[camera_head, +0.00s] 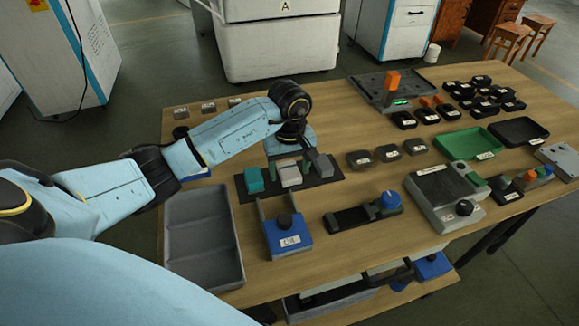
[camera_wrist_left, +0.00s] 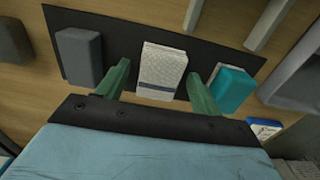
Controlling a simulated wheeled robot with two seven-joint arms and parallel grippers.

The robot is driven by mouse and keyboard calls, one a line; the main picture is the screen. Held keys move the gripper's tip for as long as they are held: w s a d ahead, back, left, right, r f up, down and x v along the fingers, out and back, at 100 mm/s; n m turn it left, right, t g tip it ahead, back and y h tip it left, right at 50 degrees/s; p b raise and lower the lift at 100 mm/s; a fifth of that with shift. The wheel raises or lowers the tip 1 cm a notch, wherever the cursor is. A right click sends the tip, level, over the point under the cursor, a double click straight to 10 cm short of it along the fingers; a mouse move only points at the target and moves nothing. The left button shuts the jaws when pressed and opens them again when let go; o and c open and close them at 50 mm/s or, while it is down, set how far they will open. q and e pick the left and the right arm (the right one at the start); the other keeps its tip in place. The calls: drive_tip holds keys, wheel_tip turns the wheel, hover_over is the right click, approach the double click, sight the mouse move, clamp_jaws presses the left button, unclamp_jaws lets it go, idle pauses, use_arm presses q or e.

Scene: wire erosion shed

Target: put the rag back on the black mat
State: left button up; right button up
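The black mat (camera_head: 326,177) lies on the wooden table, left of its middle. The rag, a white and grey folded cloth (camera_head: 290,177), rests on it, between a teal block (camera_head: 254,181) and a grey block (camera_head: 321,163). In the left wrist view, the rag (camera_wrist_left: 163,69) lies on the mat (camera_wrist_left: 118,31) between the two green fingers of my left gripper (camera_wrist_left: 160,80). The gripper is open, with a visible gap between the left finger and the rag. The teal block (camera_wrist_left: 231,88) is close beside the right finger. My right gripper is not in view.
An empty grey tray (camera_head: 203,237) stands left of the mat. A blue box labelled piece (camera_head: 287,238) and a black holder with a blue knob (camera_head: 363,214) stand in front.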

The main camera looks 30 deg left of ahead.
sight(289, 170)
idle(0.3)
use_arm(q)
drive_tip(key=shift+r, duration=0.2)
wheel_tip(289, 170, up, 12)
drive_tip(key=p, duration=0.2)
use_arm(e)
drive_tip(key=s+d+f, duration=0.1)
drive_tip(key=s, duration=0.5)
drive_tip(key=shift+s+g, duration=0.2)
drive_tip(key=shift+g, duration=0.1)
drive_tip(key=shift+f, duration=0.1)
